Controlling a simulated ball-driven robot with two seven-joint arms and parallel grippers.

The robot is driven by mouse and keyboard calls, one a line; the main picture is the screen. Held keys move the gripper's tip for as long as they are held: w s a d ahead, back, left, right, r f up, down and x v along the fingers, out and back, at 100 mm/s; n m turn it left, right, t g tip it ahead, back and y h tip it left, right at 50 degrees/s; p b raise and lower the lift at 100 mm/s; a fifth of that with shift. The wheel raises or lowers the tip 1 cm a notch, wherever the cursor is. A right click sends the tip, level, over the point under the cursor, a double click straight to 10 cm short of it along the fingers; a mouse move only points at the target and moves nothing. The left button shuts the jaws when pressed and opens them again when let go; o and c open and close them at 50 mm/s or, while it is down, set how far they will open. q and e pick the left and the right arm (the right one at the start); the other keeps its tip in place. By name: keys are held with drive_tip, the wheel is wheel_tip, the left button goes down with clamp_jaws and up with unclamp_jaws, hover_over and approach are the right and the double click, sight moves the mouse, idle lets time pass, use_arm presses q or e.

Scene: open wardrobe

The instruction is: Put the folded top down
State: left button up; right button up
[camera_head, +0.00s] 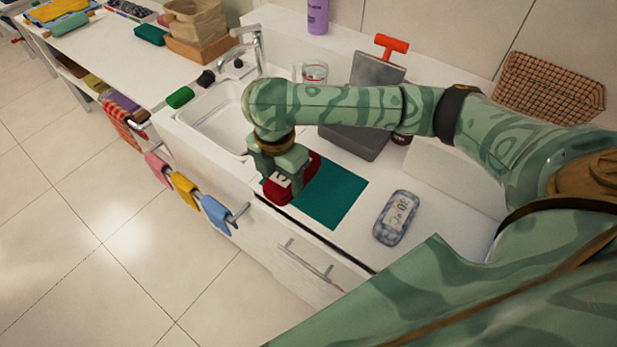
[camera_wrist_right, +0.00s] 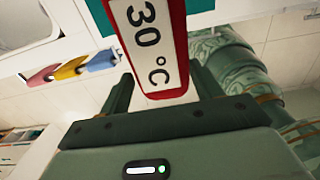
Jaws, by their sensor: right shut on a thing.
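The folded top is dark red with a white label. In the head view the red top (camera_head: 276,196) is at the left end of a flat teal mat (camera_head: 334,191), near the counter's front edge. My right gripper (camera_head: 283,176) is shut on it from above and hides its middle. In the right wrist view the top (camera_wrist_right: 180,45) stands between the fingers, its label reading "30 °C". I cannot tell whether it touches the mat. My left gripper is not in view.
A blue-grey patterned thing (camera_head: 396,217) with a "30" label lies right of the mat. The sink (camera_head: 215,120) is to the left. A grey box-like thing (camera_head: 367,142) and a woven brown basket (camera_head: 549,88) stand behind. Coloured cloths (camera_head: 184,188) hang on the front rail.

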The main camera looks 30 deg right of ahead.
drive_tip(key=w+d+f+b, duration=0.1)
drive_tip(key=d+f, duration=0.1)
drive_tip(key=w+d+f+b, duration=0.1)
drive_tip(key=d+f, duration=0.1)
drive_tip(key=w+d+f+b, duration=0.1)
drive_tip(key=d+f, duration=0.1)
drive_tip(key=d, duration=0.1)
drive_tip(key=shift+f+b, duration=0.15)
drive_tip(key=shift+b, duration=0.2)
drive_tip(key=f+b, duration=0.1)
drive_tip(key=d+f+b, duration=0.1)
drive_tip(key=f, duration=0.1)
drive_tip(key=f+b, duration=0.1)
drive_tip(key=f, duration=0.1)
drive_tip(key=shift+w+d, duration=0.15)
drive_tip(key=shift+w, duration=0.2)
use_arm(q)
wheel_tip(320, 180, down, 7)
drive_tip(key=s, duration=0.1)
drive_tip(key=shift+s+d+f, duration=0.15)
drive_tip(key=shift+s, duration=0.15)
use_arm(e)
drive_tip(key=shift+r, duration=0.25)
drive_tip(key=shift+f, duration=0.1)
drive_tip(key=o, duration=0.8)
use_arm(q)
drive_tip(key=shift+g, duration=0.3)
